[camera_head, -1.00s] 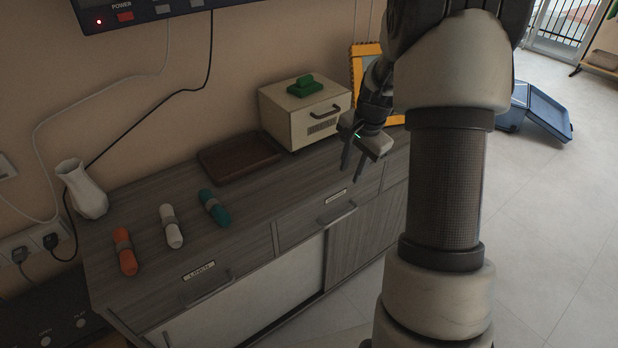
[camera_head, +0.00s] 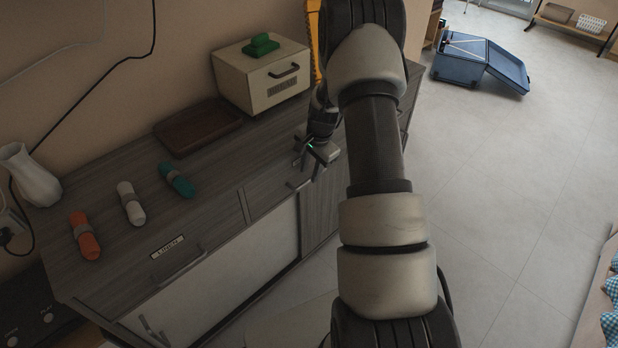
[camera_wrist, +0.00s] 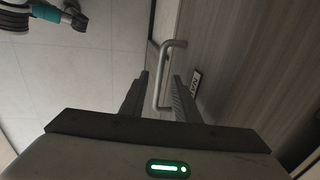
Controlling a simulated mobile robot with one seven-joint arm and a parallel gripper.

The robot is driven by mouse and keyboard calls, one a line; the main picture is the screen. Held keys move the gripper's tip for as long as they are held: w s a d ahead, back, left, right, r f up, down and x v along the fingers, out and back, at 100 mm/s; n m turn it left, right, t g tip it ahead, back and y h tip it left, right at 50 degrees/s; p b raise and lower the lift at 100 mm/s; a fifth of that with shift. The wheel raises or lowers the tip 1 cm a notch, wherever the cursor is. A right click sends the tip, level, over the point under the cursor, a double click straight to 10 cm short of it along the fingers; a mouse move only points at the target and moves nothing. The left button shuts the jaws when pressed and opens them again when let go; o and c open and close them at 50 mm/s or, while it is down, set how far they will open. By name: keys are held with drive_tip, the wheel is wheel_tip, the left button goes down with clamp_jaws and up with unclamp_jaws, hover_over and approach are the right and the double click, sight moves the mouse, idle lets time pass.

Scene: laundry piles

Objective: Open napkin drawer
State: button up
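The napkin drawer (camera_head: 268,193) is in the grey wood sideboard, right of the drawer labelled LINEN (camera_head: 167,247), and looks shut. Its label (camera_wrist: 195,82) is partly readable as "NAP" in the wrist view. The drawer's metal bar handle (camera_wrist: 161,75) lies between my gripper's two fingers in that view. My gripper (camera_head: 308,168) is open, with a gap on both sides of the bar. In the head view it is at the drawer front, hiding the label and part of the handle. I cannot tell whether a finger touches the handle.
On the sideboard top are a brown tray (camera_head: 196,125), a cream box (camera_head: 262,78) with a green item, rolled orange (camera_head: 85,236), white (camera_head: 131,203) and teal (camera_head: 177,180) napkins, and a white vase (camera_head: 30,176).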

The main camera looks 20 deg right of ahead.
sight(308, 180)
drive_tip(key=shift+w+a+f, duration=0.1)
drive_tip(key=shift+w+f, duration=0.05)
drive_tip(key=shift+f, duration=0.6)
drive_tip(key=shift+w+f, duration=0.15)
drive_tip(key=shift+f, duration=0.6)
drive_tip(key=shift+c, duration=0.2)
clamp_jaws()
